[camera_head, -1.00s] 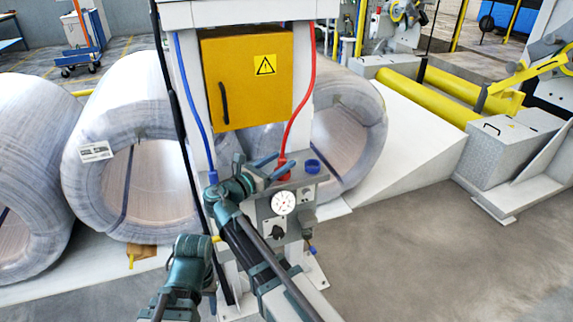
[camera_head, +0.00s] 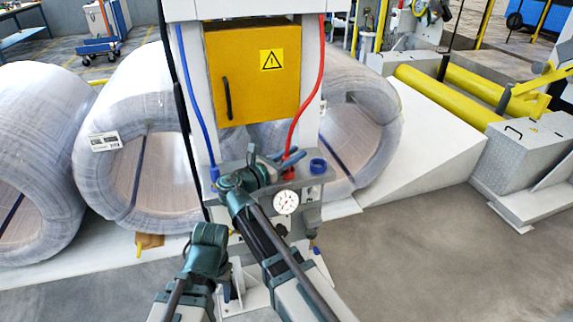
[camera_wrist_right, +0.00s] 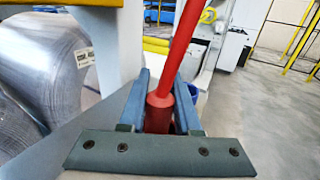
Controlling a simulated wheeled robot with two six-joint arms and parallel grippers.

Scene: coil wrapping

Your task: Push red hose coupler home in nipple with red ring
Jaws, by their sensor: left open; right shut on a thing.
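The red hose coupler (camera_head: 291,160) is at the lower end of the red hose (camera_head: 309,110), at the top of the grey gauge panel (camera_head: 312,197). My right gripper (camera_head: 277,162) is shut on it. In the right wrist view, the coupler (camera_wrist_right: 159,113) stands upright between the two blue-grey fingers (camera_wrist_right: 161,100). Its lower end and the nipple with the red ring are hidden by the gripper, so I cannot tell how deep it sits. My left gripper (camera_head: 229,288) is open and empty, low in front of the stand.
A blue hose (camera_head: 196,110) runs down to a blue coupler (camera_head: 214,174) on the left. A pressure gauge (camera_head: 286,201) is on the panel front. A yellow cabinet (camera_head: 253,75) is above; wrapped coils (camera_head: 105,140) stand behind.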

